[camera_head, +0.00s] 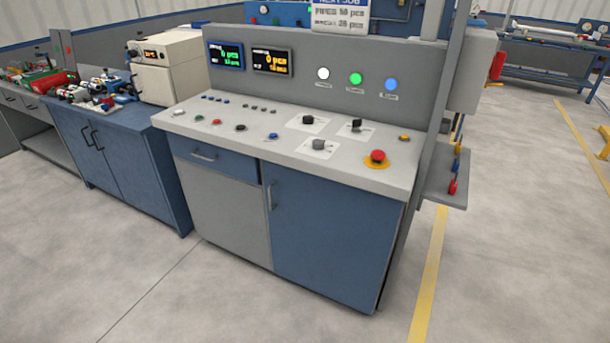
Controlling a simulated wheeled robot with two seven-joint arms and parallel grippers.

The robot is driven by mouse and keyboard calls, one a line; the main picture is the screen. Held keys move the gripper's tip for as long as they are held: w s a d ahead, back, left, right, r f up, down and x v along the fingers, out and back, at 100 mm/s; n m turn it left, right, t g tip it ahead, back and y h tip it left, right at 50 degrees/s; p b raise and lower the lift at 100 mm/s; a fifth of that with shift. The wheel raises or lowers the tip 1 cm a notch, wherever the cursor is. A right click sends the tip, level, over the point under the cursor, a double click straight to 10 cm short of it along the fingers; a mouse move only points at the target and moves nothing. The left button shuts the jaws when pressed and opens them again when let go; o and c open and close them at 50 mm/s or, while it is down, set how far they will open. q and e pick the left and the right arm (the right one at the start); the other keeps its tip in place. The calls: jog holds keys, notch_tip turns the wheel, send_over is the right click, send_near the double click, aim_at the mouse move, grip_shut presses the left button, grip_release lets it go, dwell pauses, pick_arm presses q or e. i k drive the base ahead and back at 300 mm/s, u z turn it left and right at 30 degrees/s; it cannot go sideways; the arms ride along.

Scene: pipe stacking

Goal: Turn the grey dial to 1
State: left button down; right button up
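The grey dial (319,144) sits on a pale plate on the sloped top of the control console (243,150). It is in front of two black dials, one at the back left (308,120) and one at the back right (356,125). The markings around the grey dial are too small to read, so I cannot tell its setting. Neither of my grippers shows in the head view.
A red emergency button (377,156) on a yellow base is right of the grey dial. A blue button (273,136) is to its left. Two small screens (271,61) stand behind. A cluttered blue bench (95,118) is at left. The floor in front is clear.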

aim_at(318, 144)
jog(key=u, duration=0.5)
jog(key=k, duration=0.55)
jog(key=z, duration=0.5)
jog(key=i, duration=1.35)
jog(key=u, duration=0.35)
